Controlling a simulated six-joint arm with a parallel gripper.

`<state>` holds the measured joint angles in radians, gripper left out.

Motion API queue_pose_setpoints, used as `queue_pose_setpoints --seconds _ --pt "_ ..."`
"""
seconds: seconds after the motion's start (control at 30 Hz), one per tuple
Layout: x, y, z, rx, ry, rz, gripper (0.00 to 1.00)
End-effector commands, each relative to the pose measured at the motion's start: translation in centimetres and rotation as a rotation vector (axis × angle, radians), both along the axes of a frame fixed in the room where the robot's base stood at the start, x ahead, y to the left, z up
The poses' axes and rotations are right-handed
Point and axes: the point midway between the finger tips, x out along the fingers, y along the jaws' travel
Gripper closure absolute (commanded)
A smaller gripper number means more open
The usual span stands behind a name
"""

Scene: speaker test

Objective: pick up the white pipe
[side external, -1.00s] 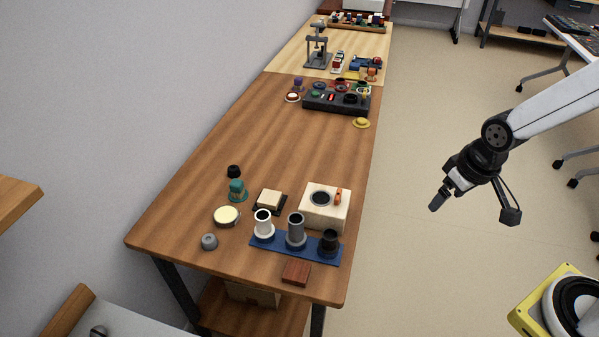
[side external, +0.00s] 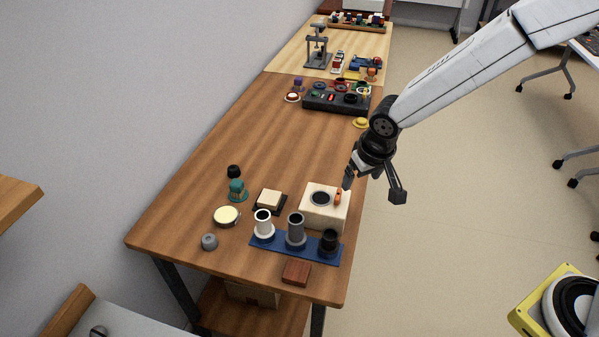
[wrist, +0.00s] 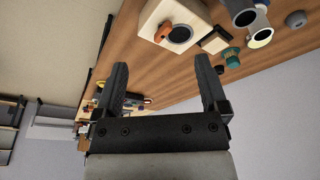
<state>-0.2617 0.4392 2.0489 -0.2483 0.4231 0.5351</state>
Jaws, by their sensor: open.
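The white pipe (side external: 263,222) stands upright on a white round foot at the left end of the blue base (side external: 290,248). Beside it on the base are a grey pipe (side external: 296,230) and a short black pipe (side external: 329,242). My gripper (side external: 348,183) is open and empty, above the table's right edge near the cream box, apart from the pipes. In the wrist view its two fingers (wrist: 162,68) are spread, and the white pipe (wrist: 260,36) shows at the upper right, beyond the right finger.
A cream box (side external: 326,212) with a dark round hole and orange lever stands behind the base. A cream block (side external: 269,198) on a black plate, a teal object (side external: 237,190), a round tin (side external: 227,216), a grey knob (side external: 209,241) and a red-brown block (side external: 296,272) are nearby. The table middle is clear.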

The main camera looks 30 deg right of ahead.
Motion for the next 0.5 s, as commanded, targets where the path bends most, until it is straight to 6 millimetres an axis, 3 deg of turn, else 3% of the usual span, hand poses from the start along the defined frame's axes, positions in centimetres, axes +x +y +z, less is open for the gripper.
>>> queue_pose_setpoints --seconds 0.2,0.5 --pt "4.1 5.7 -2.6 -0.008 -0.028 -0.021 0.07" --pt "7.6 13.9 -6.7 -0.007 -0.088 -0.063 0.07"
